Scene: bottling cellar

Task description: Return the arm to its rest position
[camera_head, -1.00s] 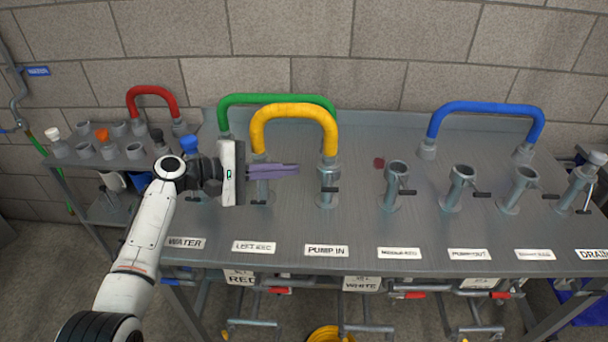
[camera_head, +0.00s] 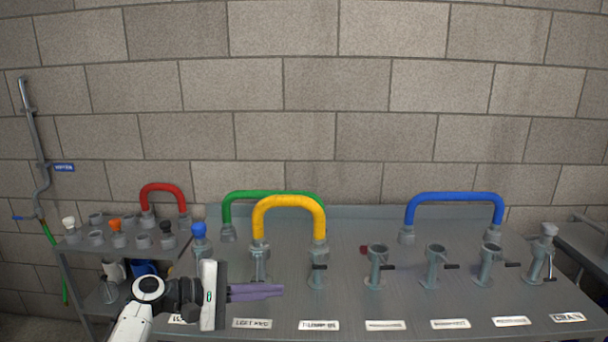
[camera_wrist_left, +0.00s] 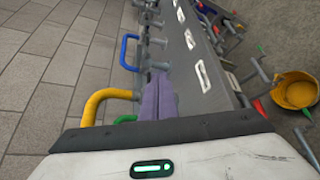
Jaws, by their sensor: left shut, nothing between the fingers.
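My left gripper (camera_head: 256,291) is in the head view at the lower left, above the front left part of the grey steel bench (camera_head: 345,290). Its purple fingers are shut and empty and point to the right. They are apart from the yellow hose bend (camera_head: 290,203), which stands behind them on two ports. In the left wrist view the shut fingers (camera_wrist_left: 158,97) show in front of the bench (camera_wrist_left: 185,65), with the yellow bend (camera_wrist_left: 103,98) to their left. My right gripper is not in view.
A green bend (camera_head: 265,195) and a blue bend (camera_head: 455,198) stand at the bench's back. A red bend (camera_head: 162,189) is on the left rack among several caps. Several open ports, such as one (camera_head: 376,262), line the right side. A yellow bucket (camera_wrist_left: 294,90) is on the floor.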

